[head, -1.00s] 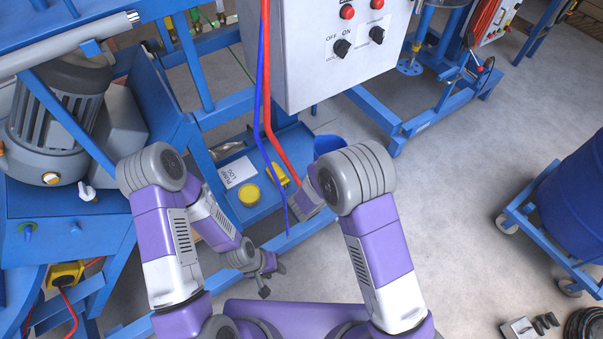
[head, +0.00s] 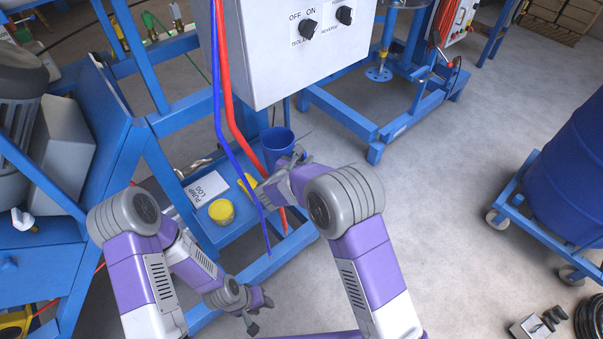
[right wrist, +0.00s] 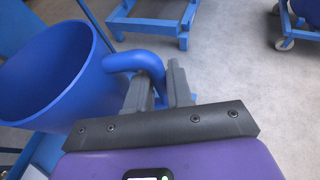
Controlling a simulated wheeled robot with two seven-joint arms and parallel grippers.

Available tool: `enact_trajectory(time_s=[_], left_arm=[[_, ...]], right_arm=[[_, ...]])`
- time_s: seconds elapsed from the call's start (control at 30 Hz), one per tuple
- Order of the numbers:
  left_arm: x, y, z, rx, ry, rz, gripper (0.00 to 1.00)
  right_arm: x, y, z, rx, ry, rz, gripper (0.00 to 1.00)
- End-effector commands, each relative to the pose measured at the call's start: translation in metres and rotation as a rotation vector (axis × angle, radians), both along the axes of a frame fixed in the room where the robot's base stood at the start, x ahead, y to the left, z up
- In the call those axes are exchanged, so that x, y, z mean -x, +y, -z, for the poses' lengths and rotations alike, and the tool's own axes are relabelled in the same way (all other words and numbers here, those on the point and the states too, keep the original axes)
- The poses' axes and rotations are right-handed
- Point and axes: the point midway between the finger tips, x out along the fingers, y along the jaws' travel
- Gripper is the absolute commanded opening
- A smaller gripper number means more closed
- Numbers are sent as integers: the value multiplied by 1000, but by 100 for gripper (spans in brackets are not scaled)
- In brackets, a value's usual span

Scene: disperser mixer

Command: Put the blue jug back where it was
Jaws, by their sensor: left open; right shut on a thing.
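The blue jug (head: 277,141) is upright at the far right end of the low blue shelf (head: 240,240) in the head view. I cannot tell whether its base rests on the shelf or is above it. Its open mouth also shows in the right wrist view (right wrist: 50,85), left of the fingers. My right gripper (head: 298,155) is shut on the jug's handle, seen between the two fingers in the right wrist view (right wrist: 158,82). My left gripper (head: 260,312) is open and empty, low in front of the shelf.
A yellow-lidded tub (head: 221,211), a "PUMP LOG" booklet (head: 207,190) and another yellow item (head: 247,183) are on the shelf. Red (head: 228,110) and blue hoses hang in front of it. A grey control box (head: 290,50) overhangs.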

Motion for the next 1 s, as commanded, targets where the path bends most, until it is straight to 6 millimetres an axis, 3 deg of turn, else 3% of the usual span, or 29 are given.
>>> enact_trajectory(time_s=[0.3,0.83,0.87,1.0], left_arm=[[0,0,19,0,0,0,43],[0,0,17,0,0,0,43],[0,0,17,0,0,0,43],[0,0,18,0,0,0,43]], right_arm=[[0,0,46,0,-1,1,0],[0,0,53,0,-1,0,0],[0,0,53,0,-1,0,25],[0,0,53,-1,0,0,46]])
